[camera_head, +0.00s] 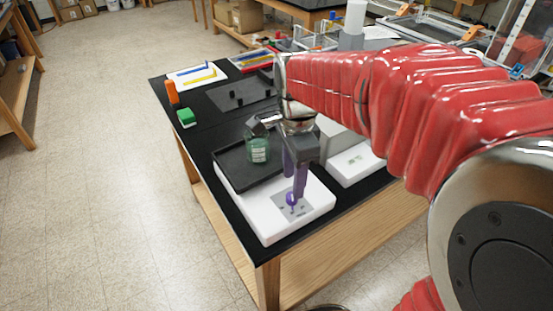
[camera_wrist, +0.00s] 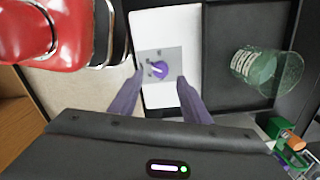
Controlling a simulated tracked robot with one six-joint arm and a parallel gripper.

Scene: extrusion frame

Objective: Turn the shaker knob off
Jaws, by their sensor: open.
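The shaker (camera_head: 262,226) is a white box with a dark tray (camera_head: 232,173) on top, at the front corner of the black table. Its purple knob (camera_head: 291,200) sits on a grey panel at the front. In the wrist view the knob (camera_wrist: 161,70) lies on the grey panel, ahead of and between the two purple fingers. My gripper (camera_head: 297,192) points down over the panel and is open (camera_wrist: 155,95). A green-tinted glass beaker (camera_head: 257,149) stands on the tray.
A second white device (camera_head: 356,164) stands close to the right of the shaker. A green block (camera_head: 186,117) and an orange item (camera_head: 172,91) are at the table's left edge. A dark plate (camera_head: 240,94) lies further back. The floor at left is clear.

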